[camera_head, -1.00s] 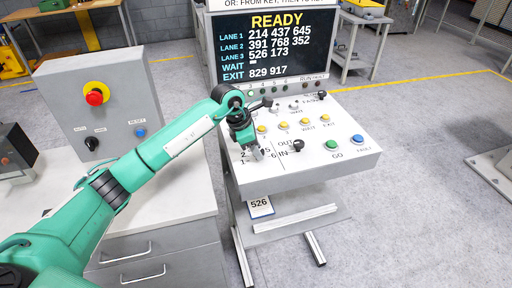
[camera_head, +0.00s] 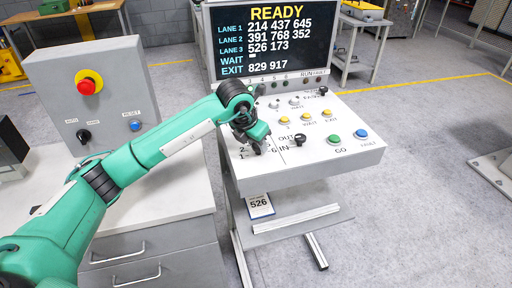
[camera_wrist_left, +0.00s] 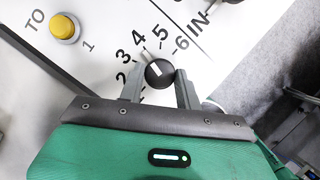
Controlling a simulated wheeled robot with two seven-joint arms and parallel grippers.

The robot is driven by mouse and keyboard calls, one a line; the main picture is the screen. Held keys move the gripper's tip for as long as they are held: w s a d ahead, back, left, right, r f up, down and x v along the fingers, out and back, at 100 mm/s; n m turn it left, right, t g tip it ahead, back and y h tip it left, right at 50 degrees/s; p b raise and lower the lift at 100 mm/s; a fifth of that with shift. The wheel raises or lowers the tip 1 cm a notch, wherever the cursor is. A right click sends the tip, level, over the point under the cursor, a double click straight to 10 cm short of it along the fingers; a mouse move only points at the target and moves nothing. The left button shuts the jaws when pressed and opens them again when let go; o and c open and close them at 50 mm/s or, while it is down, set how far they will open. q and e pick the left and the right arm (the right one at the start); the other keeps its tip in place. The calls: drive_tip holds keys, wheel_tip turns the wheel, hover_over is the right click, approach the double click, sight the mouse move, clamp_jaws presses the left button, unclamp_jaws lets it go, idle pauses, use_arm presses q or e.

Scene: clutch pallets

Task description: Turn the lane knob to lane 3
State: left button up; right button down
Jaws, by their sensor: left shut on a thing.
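The lane knob (camera_wrist_left: 159,74) is a round black knob with a white pointer mark, in the left wrist view. Printed numbers 2 to 6 show around it. The pointer slants up and left, roughly between the 3 and the 4. My left gripper (camera_wrist_left: 158,80) has one grey finger on each side of the knob and is shut on it. In the head view the left gripper (camera_head: 256,148) is over the left part of the sloped white console (camera_head: 335,167), and it hides the knob there. My right gripper is not in view.
The IN/OUT knob (camera_head: 299,140) sits just right of the gripper. Yellow buttons (camera_head: 306,118), a green button (camera_head: 333,139) and a blue button (camera_head: 361,133) are on the panel. The display (camera_head: 270,40) reads READY. A grey box with a red button (camera_head: 86,86) stands left.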

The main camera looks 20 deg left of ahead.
use_arm(q)
drive_tip(key=shift+d+f+n+y+b, duration=0.1)
drive_tip(key=shift+n+y+b, duration=0.4)
drive_tip(key=shift+n, duration=0.4)
drive_tip(key=shift+n+y+b, duration=0.3)
drive_tip(key=shift+n+b, duration=0.55)
drive_tip(key=shift+n, duration=0.35)
drive_tip(key=shift+d+n+y+b, duration=0.1)
drive_tip(key=shift+n+y+b, duration=0.4)
drive_tip(key=shift+n, duration=0.5)
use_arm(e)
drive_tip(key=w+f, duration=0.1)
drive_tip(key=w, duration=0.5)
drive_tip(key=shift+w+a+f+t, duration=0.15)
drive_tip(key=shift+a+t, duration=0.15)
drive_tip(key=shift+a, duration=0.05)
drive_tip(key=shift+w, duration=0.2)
use_arm(q)
drive_tip(key=o, duration=1)
drive_tip(key=shift+c, duration=0.2)
